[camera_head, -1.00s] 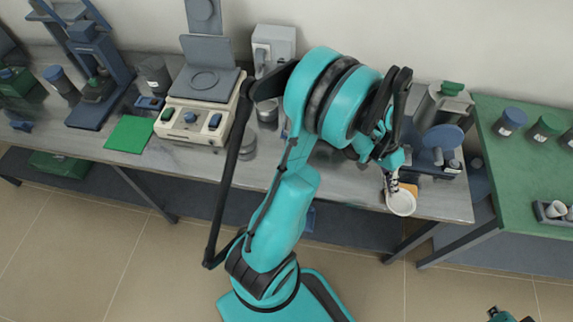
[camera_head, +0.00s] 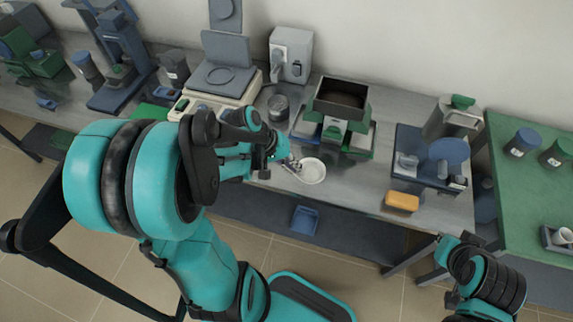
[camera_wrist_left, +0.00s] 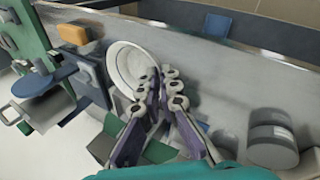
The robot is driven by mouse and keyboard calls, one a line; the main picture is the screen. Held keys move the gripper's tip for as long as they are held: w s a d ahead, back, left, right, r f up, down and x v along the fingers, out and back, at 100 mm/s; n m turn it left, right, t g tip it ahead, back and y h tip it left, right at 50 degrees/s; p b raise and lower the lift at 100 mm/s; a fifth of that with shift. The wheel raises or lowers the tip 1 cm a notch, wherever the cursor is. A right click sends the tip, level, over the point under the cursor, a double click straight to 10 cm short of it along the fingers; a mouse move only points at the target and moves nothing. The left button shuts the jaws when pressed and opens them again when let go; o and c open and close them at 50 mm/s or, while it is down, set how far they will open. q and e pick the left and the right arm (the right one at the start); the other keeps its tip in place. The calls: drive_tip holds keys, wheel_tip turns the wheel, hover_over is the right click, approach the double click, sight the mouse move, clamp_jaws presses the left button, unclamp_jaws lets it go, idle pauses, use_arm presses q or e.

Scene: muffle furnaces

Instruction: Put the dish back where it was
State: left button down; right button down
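The white round dish (camera_head: 313,171) is at the middle of the grey table (camera_head: 350,185), near its front edge. It also shows in the left wrist view (camera_wrist_left: 122,65), where the fingers meet its rim. My left gripper (camera_head: 291,164) is shut on that rim from the dish's left side; the fingers show close together in the left wrist view (camera_wrist_left: 160,88). Whether the dish touches the tabletop is hard to tell. My right gripper (camera_head: 456,244) is low at the right, in front of the table; its fingers are not clear.
A green device with a dark open box (camera_head: 341,97) stands behind the dish. An orange block (camera_head: 402,201) lies right of it, by a blue tray (camera_head: 402,139) with items. A grey cup (camera_head: 278,107) and a balance (camera_head: 214,88) stand left. A green table (camera_head: 500,175) is at right.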

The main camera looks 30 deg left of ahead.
use_arm(q)
drive_tip(key=b, duration=0.4)
hover_over(279, 166)
wheel_tip(279, 166, down, 7)
drive_tip(key=shift+s+d+r, duration=0.1)
drive_tip(key=shift+d+r, duration=0.05)
wheel_tip(279, 166, down, 4)
drive_tip(key=shift+f+b, duration=0.15)
drive_tip(key=shift+b, duration=0.95)
drive_tip(key=shift+f, duration=0.1)
drive_tip(key=c, duration=2)
unclamp_jaws()
